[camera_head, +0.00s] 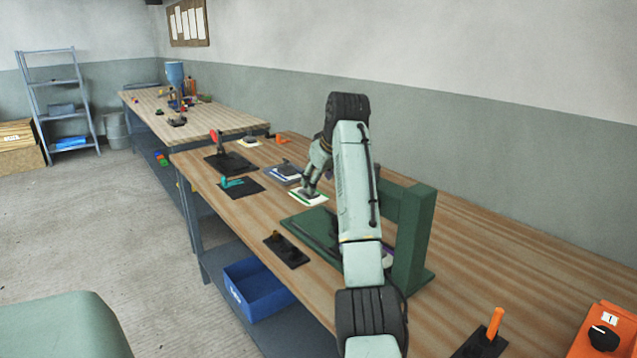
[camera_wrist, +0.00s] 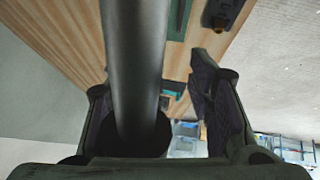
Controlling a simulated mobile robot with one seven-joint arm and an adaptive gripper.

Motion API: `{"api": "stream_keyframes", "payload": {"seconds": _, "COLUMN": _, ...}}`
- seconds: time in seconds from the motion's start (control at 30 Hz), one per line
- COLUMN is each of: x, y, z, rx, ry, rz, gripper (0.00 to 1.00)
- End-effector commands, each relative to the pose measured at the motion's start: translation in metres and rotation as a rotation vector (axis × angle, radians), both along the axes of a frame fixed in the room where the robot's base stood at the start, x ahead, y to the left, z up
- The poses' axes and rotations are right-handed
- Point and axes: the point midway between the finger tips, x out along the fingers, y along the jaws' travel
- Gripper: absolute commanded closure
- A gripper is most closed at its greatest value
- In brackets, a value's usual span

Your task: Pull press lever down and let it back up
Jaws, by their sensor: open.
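The green press (camera_head: 412,230) stands on the wooden workbench, its post to the right of my arm. My arm hides much of the press, and I cannot make out its lever in the head view. In the wrist view a thick grey bar with a dark round end, apparently the press lever (camera_wrist: 133,60), runs down between the two fingers of my gripper (camera_wrist: 146,82). The gripper is open. A gap shows between the bar and the right finger; contact on the left side is hard to tell.
A black plate (camera_head: 287,251) lies in front of the press. A white card with a green border (camera_head: 300,200) and several fixtures lie farther back. An orange control box (camera_head: 604,335) and an orange-handled lever (camera_head: 494,324) are at the near right. A blue crate (camera_head: 258,297) is below.

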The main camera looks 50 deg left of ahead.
Motion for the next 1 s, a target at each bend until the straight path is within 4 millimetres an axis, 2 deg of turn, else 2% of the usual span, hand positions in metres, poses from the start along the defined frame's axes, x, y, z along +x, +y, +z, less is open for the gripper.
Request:
{"api": "stream_keyframes", "payload": {"seconds": 0.3, "x": -0.017, "y": -0.036, "z": 0.057, "rx": 0.0, "ry": -0.001, "rz": 0.007, "gripper": 0.54}}
{"api": "stream_keyframes", "payload": {"seconds": 0.5, "x": -0.025, "y": -0.049, "z": 0.08, "rx": 0.0, "ry": -0.001, "rz": 0.011, "gripper": 0.54}}
{"api": "stream_keyframes", "payload": {"seconds": 0.7, "x": -0.026, "y": -0.054, "z": 0.087, "rx": 0.0, "ry": -0.002, "rz": 0.012, "gripper": 0.54}}
{"api": "stream_keyframes", "payload": {"seconds": 1.0, "x": -0.025, "y": -0.057, "z": 0.086, "rx": 0.001, "ry": -0.003, "rz": 0.008, "gripper": 0.54}}
